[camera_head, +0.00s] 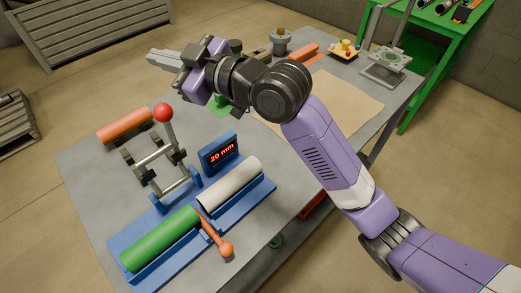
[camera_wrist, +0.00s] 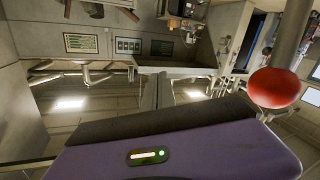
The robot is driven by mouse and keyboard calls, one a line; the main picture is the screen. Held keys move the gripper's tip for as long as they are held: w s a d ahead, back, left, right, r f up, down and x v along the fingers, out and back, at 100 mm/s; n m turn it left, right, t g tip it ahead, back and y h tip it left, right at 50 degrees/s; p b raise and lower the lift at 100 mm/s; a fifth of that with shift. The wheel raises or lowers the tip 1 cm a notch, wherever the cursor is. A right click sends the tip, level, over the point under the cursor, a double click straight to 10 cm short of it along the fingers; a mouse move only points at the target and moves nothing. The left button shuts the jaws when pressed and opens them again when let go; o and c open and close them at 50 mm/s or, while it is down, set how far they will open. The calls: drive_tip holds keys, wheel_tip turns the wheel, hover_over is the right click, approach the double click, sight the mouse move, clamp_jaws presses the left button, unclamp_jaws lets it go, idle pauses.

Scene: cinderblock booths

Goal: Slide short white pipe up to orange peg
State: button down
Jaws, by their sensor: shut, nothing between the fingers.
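The short white pipe (camera_head: 231,184) lies in a blue trough (camera_head: 262,190) on the grey table. A green pipe (camera_head: 160,238) lies in line with it, nearer the front left. The orange peg (camera_head: 212,234), a rod with a ball end, sticks out between the two pipes. The white pipe's near end is close to the peg; I cannot tell whether they touch. My gripper (camera_head: 151,56) is shut and empty, up in the air beyond the trough and pointing left. In the wrist view its fingers (camera_wrist: 157,92) lie together. The pipes and peg are not visible there.
A blue display (camera_head: 220,153) reads 20 mm behind the white pipe. A toggle clamp with a red knob (camera_head: 163,112) stands upright left of it; the knob also shows in the wrist view (camera_wrist: 275,88). An orange pipe (camera_head: 125,125) lies at the left. The table's front right is clear.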

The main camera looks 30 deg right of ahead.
wheel_tip(320, 180, down, 3)
drive_tip(key=w+n+g+h, duration=0.1)
drive_tip(key=n+g, duration=0.3)
drive_tip(key=n+g+h+p, duration=0.1)
drive_tip(key=n+g+h, duration=0.5)
drive_tip(key=g+h, duration=0.35)
approach(253, 160)
drive_tip(key=w+d, duration=0.2)
drive_tip(key=d, duration=0.5)
drive_tip(key=shift+g, duration=0.25)
drive_tip(key=f+p, duration=0.1)
drive_tip(key=f, duration=0.4)
drive_tip(key=f+p, duration=0.1)
drive_tip(key=f, duration=0.4)
drive_tip(key=shift+w+a, duration=0.2)
drive_tip(key=a, duration=0.1)
drive_tip(key=a+p, duration=0.1)
drive_tip(key=shift+s+a+r, duration=0.3)
drive_tip(key=shift+s+a, duration=0.05)
drive_tip(key=shift+s+a+f, duration=0.15)
drive_tip(key=shift+s+a, duration=0.05)
drive_tip(key=shift+a, duration=0.35)
drive_tip(key=shift+a, duration=0.1)
drive_tip(key=shift+s+a+p, duration=0.2)
drive_tip(key=shift+a+p, duration=0.05)
drive_tip(key=shift+a, duration=0.35)
drive_tip(key=shift+s+a+p, duration=0.25)
drive_tip(key=shift+a, duration=0.3)
